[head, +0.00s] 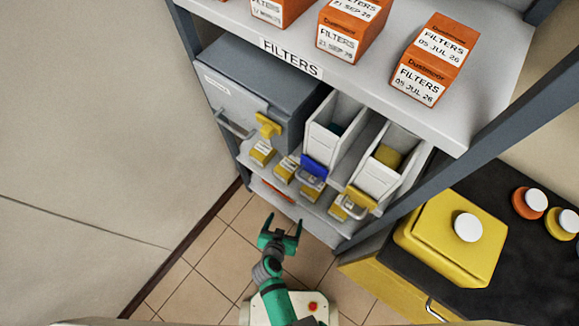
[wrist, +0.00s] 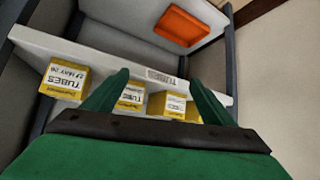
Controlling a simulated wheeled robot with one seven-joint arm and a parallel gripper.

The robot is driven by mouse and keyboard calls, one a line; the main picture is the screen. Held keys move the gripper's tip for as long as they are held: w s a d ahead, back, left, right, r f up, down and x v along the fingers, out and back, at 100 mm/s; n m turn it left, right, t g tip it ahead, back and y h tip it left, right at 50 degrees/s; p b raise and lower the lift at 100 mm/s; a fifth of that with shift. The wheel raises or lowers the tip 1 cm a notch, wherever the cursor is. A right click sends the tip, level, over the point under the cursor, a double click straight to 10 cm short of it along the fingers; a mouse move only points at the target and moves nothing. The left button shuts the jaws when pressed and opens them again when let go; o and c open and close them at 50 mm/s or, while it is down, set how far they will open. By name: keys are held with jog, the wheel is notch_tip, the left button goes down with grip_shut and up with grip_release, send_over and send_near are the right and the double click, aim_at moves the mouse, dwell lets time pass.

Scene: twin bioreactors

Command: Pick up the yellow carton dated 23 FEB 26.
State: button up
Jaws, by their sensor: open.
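Several small yellow cartons stand in a row on the lower shelf, among them a left one (head: 262,153), a second (head: 286,168) and a right one (head: 349,207). In the wrist view one carton (wrist: 64,78) reads TUBES, 27 MAY 26. A second carton (wrist: 131,97) and a third (wrist: 174,103) are partly behind my fingers, and their dates are too small to read. I cannot tell which carton is dated 23 FEB 26. My gripper (head: 283,224) is open and empty, in front of and below the row. Its fingers (wrist: 158,80) also show in the wrist view.
A yellow container (head: 450,235) stands on the dark bench at right. Tiled floor is open at left.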

aim_at(280, 175)
jog(key=w+a+r+m+h, duration=0.1)
jog(key=w+h, duration=0.1)
jog(key=w, duration=0.3)
jog(key=w+a+r+m+h, duration=0.1)
jog(key=w+a+m+h, duration=0.1)
jog(key=w, duration=0.3)
jog(key=w+a+r+m+t+h, duration=0.1)
jog(key=w+m, duration=0.1)
jog(key=w, duration=0.2)
jog(key=shift+w+a+r+h, duration=0.2)
jog(key=shift+w+r+h, duration=0.2)
jog(key=x, duration=0.4)
jog(key=shift+w+d, duration=0.15)
jog(key=shift+w, duration=0.2)
jog(key=shift+x, duration=3)
jog(key=shift+c, duration=0.7)
jog(key=c, duration=1.1)
jog(key=shift+r, duration=0.1)
